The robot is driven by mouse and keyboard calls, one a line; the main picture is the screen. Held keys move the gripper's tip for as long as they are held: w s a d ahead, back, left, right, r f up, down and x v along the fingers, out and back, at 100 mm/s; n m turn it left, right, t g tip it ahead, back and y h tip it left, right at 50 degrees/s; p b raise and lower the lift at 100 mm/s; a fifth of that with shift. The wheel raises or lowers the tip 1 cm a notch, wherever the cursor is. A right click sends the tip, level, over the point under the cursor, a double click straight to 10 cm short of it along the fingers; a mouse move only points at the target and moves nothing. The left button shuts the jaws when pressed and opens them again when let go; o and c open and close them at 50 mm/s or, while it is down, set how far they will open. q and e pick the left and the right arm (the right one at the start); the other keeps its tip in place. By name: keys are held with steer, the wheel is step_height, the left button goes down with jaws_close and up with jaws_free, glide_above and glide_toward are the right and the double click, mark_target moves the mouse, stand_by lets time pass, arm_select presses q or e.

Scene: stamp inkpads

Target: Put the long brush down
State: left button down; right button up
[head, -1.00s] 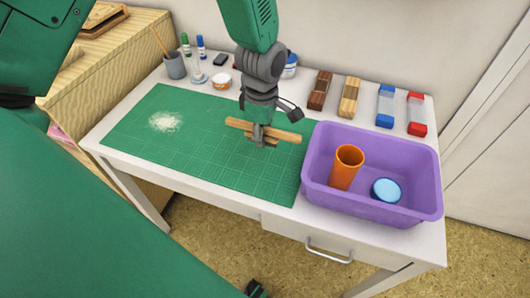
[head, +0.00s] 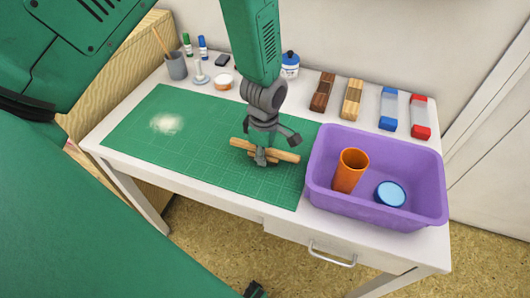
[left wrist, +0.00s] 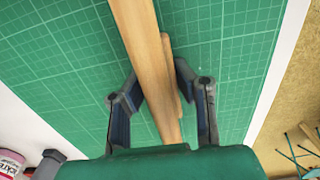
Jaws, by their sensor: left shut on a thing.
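The long brush (head: 287,155) is a light wooden bar with a shorter wooden piece alongside it. My left gripper (head: 261,160) is shut on it near its middle, over the right part of the green cutting mat (head: 215,165). In the left wrist view the brush (left wrist: 147,55) runs lengthwise between the two dark fingers of my left gripper (left wrist: 156,82). It is low over the mat; I cannot tell whether it touches. Any bristles are hidden.
A purple bin (head: 375,212) right of the brush holds an orange cup (head: 349,172) and a blue-lidded round container (head: 390,194). A pale powder patch (head: 167,124) lies on the mat's left. Stamps and small pots line the back. The mat's middle is clear.

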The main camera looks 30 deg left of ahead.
mark_target(269, 151)
arm_select(q)
steer(key=shift+f, duration=0.2)
steer(key=shift+d, duration=0.4)
steer(key=c, duration=1.3)
jaws_free()
steer(key=shift+d, duration=0.15)
steer(key=shift+c, duration=0.2)
steer(key=shift+d, duration=0.1)
steer(key=shift+a+r+b, duration=0.2)
steer(key=shift+a+b, duration=0.1)
steer(key=shift+a, duration=0.05)
step_height(269, 151, up, 14)
steer(key=p, duration=0.1)
steer(key=shift+s+d+p, duration=0.15)
steer(key=shift+p, duration=0.25)
arm_select(e)
steer(key=shift+d+r, duration=0.2)
steer(key=shift+r, duration=0.35)
